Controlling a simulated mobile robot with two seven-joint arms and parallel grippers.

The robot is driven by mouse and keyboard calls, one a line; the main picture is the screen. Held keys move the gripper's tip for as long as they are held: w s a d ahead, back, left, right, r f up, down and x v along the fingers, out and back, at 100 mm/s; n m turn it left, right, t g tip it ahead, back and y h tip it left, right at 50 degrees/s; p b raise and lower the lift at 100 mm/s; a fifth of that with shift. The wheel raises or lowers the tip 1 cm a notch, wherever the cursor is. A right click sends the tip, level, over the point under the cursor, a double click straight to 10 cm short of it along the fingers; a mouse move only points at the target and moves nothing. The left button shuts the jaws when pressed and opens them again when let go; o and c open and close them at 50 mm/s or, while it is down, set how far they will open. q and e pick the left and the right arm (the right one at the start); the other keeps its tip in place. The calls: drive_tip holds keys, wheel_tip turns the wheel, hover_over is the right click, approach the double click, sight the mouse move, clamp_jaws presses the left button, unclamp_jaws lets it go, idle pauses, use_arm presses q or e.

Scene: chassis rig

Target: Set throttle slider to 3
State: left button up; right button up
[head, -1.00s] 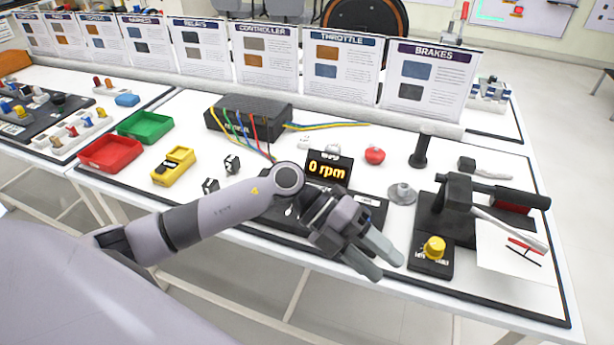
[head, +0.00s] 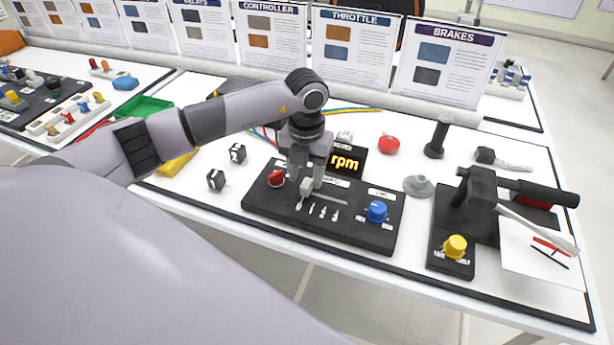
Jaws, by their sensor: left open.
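The throttle slider's pale grey handle (head: 306,187) stands at the left end of a slot on the black control panel (head: 345,232). My left gripper (head: 306,177) points down over it, open, with one finger on each side of the handle; I cannot tell whether either finger touches it. The slot runs to the right from the handle. Its scale marks are too small to read. My right gripper is not in view.
The brake unit with a yellow knob (head: 454,247) stands further right. A red button (head: 389,144) is behind.

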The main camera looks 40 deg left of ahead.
use_arm(q)
drive_tip(key=shift+f, duration=0.9)
clamp_jaws()
drive_tip(key=shift+d, duration=0.1)
